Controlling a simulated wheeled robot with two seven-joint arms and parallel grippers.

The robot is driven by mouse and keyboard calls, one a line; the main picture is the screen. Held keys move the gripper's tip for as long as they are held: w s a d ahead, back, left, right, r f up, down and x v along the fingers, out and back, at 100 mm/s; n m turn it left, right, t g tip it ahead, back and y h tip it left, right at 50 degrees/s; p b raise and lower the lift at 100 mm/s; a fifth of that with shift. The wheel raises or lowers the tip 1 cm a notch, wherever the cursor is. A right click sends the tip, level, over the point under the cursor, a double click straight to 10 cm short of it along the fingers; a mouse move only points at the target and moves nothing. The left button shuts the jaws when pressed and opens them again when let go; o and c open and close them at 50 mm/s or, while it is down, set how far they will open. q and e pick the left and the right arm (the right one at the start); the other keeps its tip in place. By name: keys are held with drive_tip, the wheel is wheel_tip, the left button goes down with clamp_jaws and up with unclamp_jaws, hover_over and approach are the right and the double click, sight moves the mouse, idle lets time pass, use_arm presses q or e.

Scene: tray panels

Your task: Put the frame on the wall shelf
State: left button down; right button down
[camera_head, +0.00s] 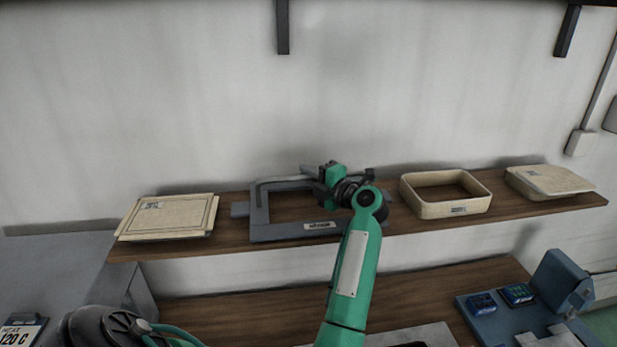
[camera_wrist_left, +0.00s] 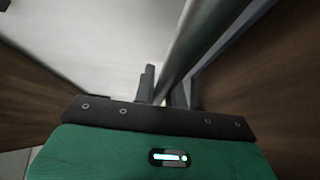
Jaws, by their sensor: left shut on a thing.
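The grey frame (camera_head: 262,222) lies on the wooden wall shelf (camera_head: 233,233), between a pale panel and a pale open tray. A small label shows on its front rail. My left gripper (camera_head: 328,180) is at the frame's back right part, shut on its rail; the gripper and wrist hide part of the right side. In the left wrist view the grey rail (camera_wrist_left: 190,45) runs diagonally between the fingers (camera_wrist_left: 165,88). I cannot tell whether the frame's full underside rests on the shelf. My right gripper is not in view.
Dark brackets (camera_head: 282,25) hang above. A lower wooden surface (camera_head: 235,302) holds a blue device (camera_head: 558,283).

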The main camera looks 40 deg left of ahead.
use_arm(q)
drive_tip(key=shift+f, duration=0.8)
drive_tip(key=shift+a, duration=0.1)
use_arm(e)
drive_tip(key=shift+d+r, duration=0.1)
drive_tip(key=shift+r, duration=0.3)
use_arm(q)
drive_tip(key=shift+f, duration=0.1)
drive_tip(key=shift+f, duration=0.15)
drive_tip(key=c, duration=1.5)
unclamp_jaws()
drive_tip(key=shift+o, duration=0.2)
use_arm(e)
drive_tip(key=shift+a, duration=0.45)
